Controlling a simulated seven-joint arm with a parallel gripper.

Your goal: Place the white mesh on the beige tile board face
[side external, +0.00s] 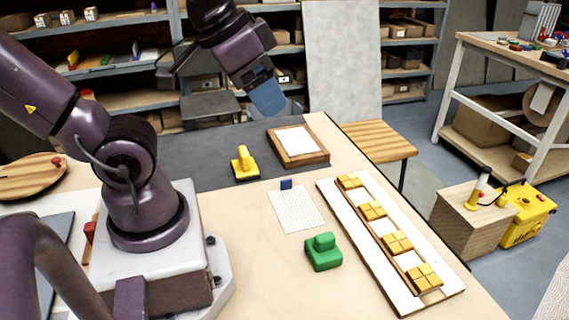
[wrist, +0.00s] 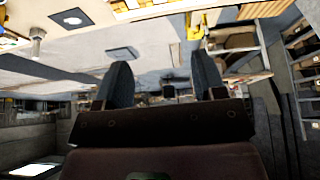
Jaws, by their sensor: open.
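The white mesh (side external: 297,210) lies flat on the table in the side view, with a small dark blue block (side external: 286,184) at its far edge. To its right is a long pale board (side external: 333,199) with several groups of yellow-tan tiles (side external: 397,242) in a row. A wood-framed board (side external: 318,157) with a white sheet (side external: 297,141) on it lies behind the mesh. I cannot tell which board is the beige tile board. My gripper (side external: 268,102) is high above the table's back edge, away from the mesh. In the wrist view its fingers (wrist: 165,85) are apart and empty.
A green handled block (side external: 323,252) stands in front of the mesh, and a yellow handled tool (side external: 245,163) behind it to the left. A slatted wooden bench (side external: 380,140) stands beyond the table.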

